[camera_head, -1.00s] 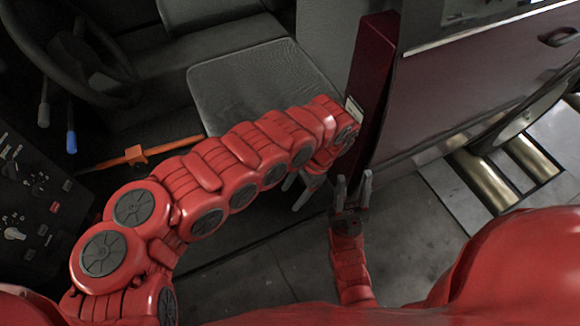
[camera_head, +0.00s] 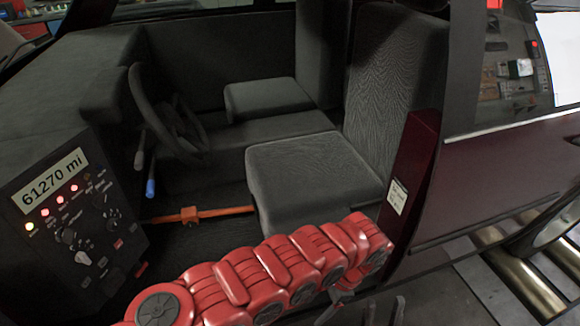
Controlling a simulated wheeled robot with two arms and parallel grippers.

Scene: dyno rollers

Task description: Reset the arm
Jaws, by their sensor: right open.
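My left arm (camera_head: 285,270), red and segmented, comes in from the bottom left and reaches across the car's open side toward the dark red door pillar (camera_head: 410,165). Its gripper (camera_head: 335,303) hangs below the arm's far end, mostly hidden behind the arm and cut by the bottom edge, so its jaws cannot be read. My right gripper (camera_head: 385,311) shows only as two grey fingertips at the bottom edge, spread apart with nothing between them. The rest of my right arm is out of view.
A control panel (camera_head: 78,215) reading "61270 mi" stands at the left. Behind are the steering wheel (camera_head: 165,115), a blue-tipped lever (camera_head: 150,187), an orange bar (camera_head: 190,214) and grey seats (camera_head: 310,170). Metal rollers (camera_head: 525,285) lie in the floor at the right.

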